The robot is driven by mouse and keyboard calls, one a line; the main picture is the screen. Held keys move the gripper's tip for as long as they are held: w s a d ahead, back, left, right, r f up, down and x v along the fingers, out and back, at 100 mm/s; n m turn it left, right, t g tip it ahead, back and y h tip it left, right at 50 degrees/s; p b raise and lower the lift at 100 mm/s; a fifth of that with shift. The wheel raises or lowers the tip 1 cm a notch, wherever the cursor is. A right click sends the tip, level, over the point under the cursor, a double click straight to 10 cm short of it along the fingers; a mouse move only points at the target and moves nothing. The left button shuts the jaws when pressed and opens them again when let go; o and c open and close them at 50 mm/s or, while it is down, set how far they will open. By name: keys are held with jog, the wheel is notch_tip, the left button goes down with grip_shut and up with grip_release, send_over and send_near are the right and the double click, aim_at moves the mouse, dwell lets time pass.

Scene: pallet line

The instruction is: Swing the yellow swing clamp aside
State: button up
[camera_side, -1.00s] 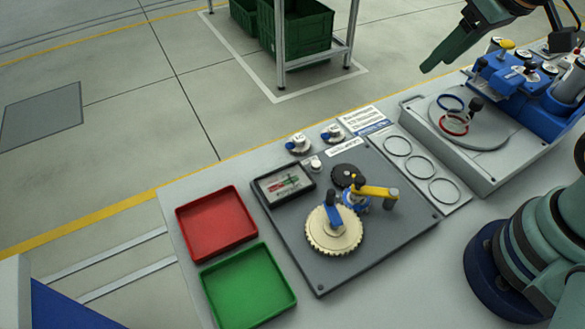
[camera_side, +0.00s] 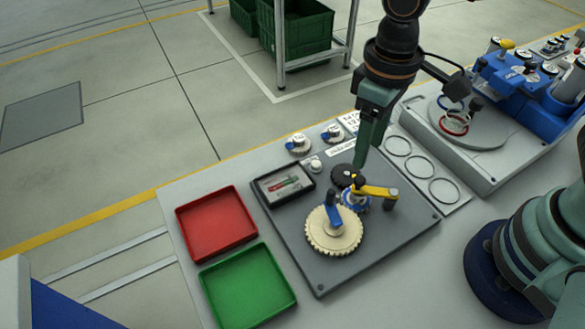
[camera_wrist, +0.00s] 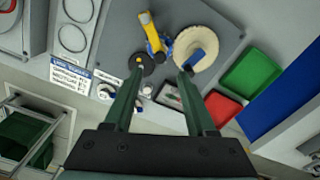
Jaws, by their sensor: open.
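The yellow swing clamp (camera_side: 376,190) lies across the blue part (camera_side: 354,200) on the dark grey plate, its arm running from a black knob to a post at the right. In the wrist view the yellow clamp (camera_wrist: 149,27) is beyond my fingertips. My gripper (camera_side: 360,164) hangs just above and behind the clamp's knob end. In the wrist view my gripper (camera_wrist: 160,72) is open and empty, its two green fingers wide apart. A cream gear (camera_side: 334,232) with a blue clamp (camera_side: 334,208) sits beside it, and a small black gear (camera_side: 343,175) is behind it.
A red tray (camera_side: 215,224) and a green tray (camera_side: 248,286) stand left of the plate. A panel with several rings (camera_side: 420,168) and a blue machine (camera_side: 530,90) are to the right.

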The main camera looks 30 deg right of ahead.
aim_at(360, 178)
notch_tip(360, 178, down, 7)
jog(key=shift+f, duration=0.2)
dwell(0.3)
grip_shut()
jog(key=shift+r, duration=0.1)
dwell(1.2)
